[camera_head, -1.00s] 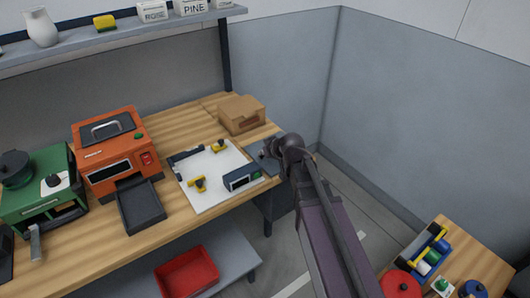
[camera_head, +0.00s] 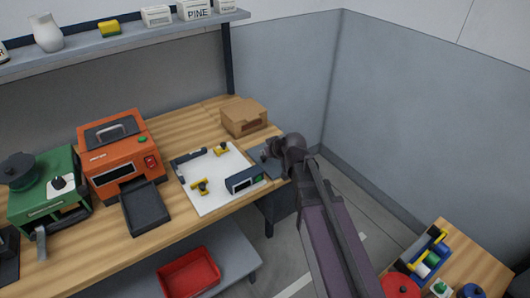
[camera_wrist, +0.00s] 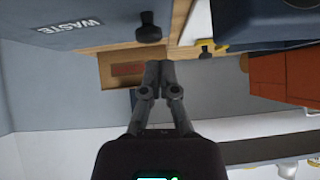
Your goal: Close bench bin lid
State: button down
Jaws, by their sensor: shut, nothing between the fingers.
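The bench bin's grey lid (camera_wrist: 65,25), marked WASTE and with a dark knob (camera_wrist: 148,28), fills the upper left of the wrist view. In the head view a grey panel (camera_head: 271,167) shows at the bench's right end, partly hidden behind my gripper (camera_head: 272,150); the dark bin body (camera_head: 285,200) shows below it. How far the lid is open I cannot tell. In the wrist view my gripper (camera_wrist: 159,65) has its fingertips together and empty, with the knob just beyond them; whether they touch it is unclear.
A cardboard box (camera_head: 243,120) stands on the wooden bench (camera_head: 185,125) behind my gripper. A white board (camera_head: 215,185) with small parts, an orange machine (camera_head: 120,155) and a green machine (camera_head: 45,195) are to the left. Grey walls (camera_head: 420,110) close off the right.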

notch_tip(320, 180, up, 3)
jog(key=shift+s+f+p, duration=0.1)
jog(key=shift+p, duration=0.95)
jog(key=p+v, duration=0.6)
jog(key=v, duration=0.3)
jog(key=shift+s, duration=0.45)
jog(key=s+d+f+m+g+h, duration=0.3)
jog(key=s+d, duration=0.2)
jog(key=d, duration=0.2)
jog(key=s+d+f+m+g+h, duration=0.3)
jog(key=s+d, duration=0.3)
jog(key=d, duration=0.2)
jog(key=shift+s+d+m+g, duration=0.2)
jog(key=shift+m+g, duration=0.3)
jog(key=shift+g, duration=0.2)
jog(key=shift+f, duration=0.1)
jog(key=shift+a, duration=0.1)
